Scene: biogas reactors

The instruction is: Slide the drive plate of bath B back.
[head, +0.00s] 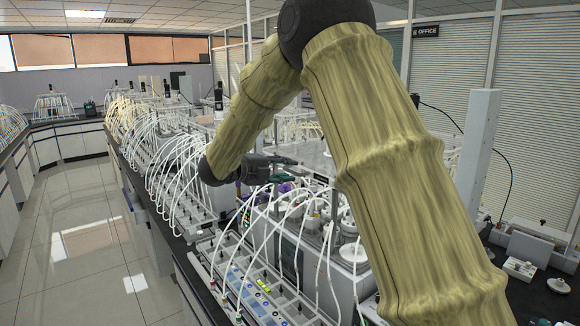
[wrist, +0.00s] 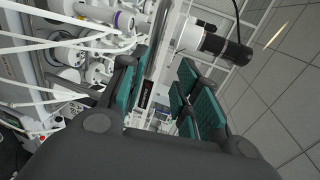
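My gripper (head: 283,168) reaches over the bench among the jars and tubes of the nearer bath. In the wrist view my gripper (wrist: 163,98) is open, with dark fingers and teal pads apart. A grey metal bar (wrist: 158,50) shows between and beyond the fingers; I cannot tell whether it touches them. A white cylinder with a black end (wrist: 215,43) is beyond the right finger. A nearer bath (head: 349,267) with white-capped jars stands below my arm. I cannot pick out the drive plate or a bath B label; my arm hides part of this area.
A tray of small units (head: 255,285) with white looping tubes lies in front of the bath. More racks of tubes (head: 172,165) line the bench to the left. A pale upright post (head: 478,150) stands at right. The floor aisle (head: 80,235) at left is clear.

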